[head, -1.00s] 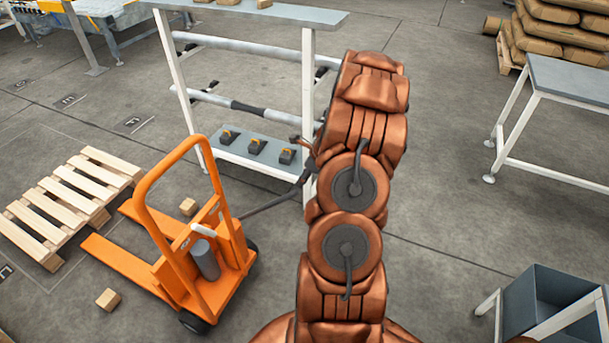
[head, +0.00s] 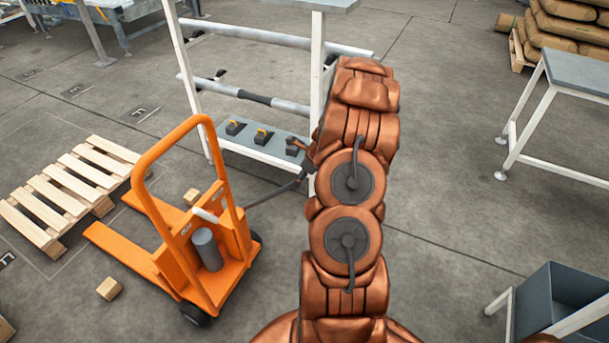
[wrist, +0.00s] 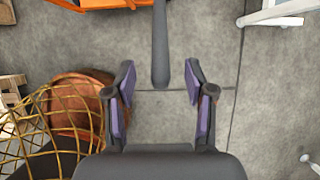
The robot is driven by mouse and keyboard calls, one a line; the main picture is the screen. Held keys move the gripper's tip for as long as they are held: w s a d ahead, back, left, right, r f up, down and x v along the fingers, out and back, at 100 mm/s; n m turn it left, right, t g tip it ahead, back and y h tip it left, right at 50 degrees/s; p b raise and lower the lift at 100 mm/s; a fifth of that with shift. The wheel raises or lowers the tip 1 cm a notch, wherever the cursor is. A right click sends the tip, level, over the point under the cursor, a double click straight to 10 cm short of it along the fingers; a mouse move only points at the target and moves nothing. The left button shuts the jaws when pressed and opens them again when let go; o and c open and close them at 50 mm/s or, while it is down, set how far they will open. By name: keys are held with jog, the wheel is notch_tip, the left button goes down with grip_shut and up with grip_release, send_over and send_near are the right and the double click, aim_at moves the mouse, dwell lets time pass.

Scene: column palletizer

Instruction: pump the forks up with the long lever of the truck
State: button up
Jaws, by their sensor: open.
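The orange pallet truck (head: 205,260) stands at the left in the head view, its forks (head: 120,252) low over the floor. Its long dark lever (head: 270,192) slants out to the right toward my arm. In the wrist view the lever (wrist: 160,45) comes down from the top, and its end lies between or just ahead of the fingertips. My gripper (wrist: 160,80) is open, with one finger on each side of the lever's line and a gap on both sides. In the head view my arm hides most of the gripper.
A wooden pallet (head: 70,190) lies left of the forks, with small wooden blocks (head: 109,288) on the floor nearby. A white-framed rack (head: 265,150) stands behind the lever. A grey table (head: 575,75) and a grey bin (head: 560,300) are at the right. Floor between is clear.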

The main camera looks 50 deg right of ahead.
jog(key=shift+x, duration=2.45)
jog(key=shift+c, duration=0.4)
grip_shut()
